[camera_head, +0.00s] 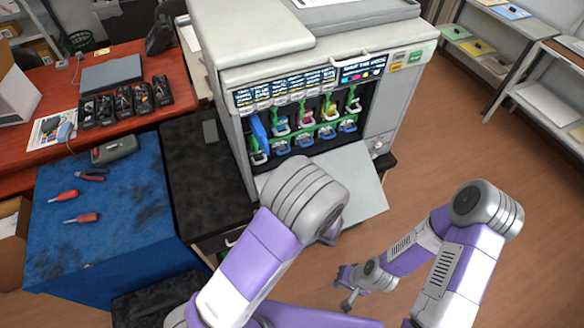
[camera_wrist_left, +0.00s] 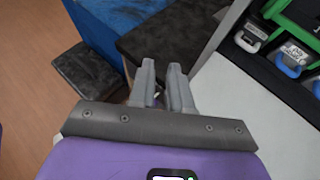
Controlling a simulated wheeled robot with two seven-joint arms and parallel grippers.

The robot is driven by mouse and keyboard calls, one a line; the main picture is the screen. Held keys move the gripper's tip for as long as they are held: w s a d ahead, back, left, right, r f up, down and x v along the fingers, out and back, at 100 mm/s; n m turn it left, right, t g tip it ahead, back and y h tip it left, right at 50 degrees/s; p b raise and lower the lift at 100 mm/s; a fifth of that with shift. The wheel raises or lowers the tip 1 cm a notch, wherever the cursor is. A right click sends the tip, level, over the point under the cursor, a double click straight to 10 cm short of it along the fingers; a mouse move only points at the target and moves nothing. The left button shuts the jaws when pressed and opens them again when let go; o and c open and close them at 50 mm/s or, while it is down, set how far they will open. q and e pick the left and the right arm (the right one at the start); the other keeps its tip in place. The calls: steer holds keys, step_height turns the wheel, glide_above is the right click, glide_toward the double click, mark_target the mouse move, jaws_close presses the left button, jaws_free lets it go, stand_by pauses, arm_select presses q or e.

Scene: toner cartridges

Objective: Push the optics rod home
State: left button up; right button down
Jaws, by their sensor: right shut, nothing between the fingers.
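The printer (camera_head: 285,25) stands with its front open and its light door (camera_head: 362,197) folded down. Its bay holds several toner cartridges with green levers and blue handles. A blue piece (camera_head: 259,133) stands up at the bay's left end, and a small pale knob (camera_head: 377,147) sits low on the right front; I cannot tell which part is the optics rod. My right gripper (camera_head: 347,303) is low over the floor, shut and empty, apart from the printer.
A black cabinet (camera_head: 205,190) stands left of the printer. A blue-topped bench (camera_head: 125,245) holds red-handled tools. Several black cartridges (camera_head: 125,103) lie on the red desk (camera_head: 30,140). Shelves stand at the right. The wooden floor (camera_head: 440,130) right of the printer is free.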

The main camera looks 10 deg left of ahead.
mark_target(268, 152)
arm_select(q)
steer(key=w+d+r+m+t+y, duration=0.1)
steer(key=w+d+r+m+t, duration=0.2)
steer(key=r, duration=0.4)
steer(key=w+d+r+t+y, duration=0.1)
steer(key=w+d+r+t, duration=0.25)
steer(key=r, duration=0.25)
steer(key=shift+t, duration=0.35)
steer(key=x, duration=0.9)
steer(key=shift+s+a+r, duration=0.1)
steer(key=shift+s+a, duration=0.1)
steer(key=shift+a, duration=0.15)
jaws_close()
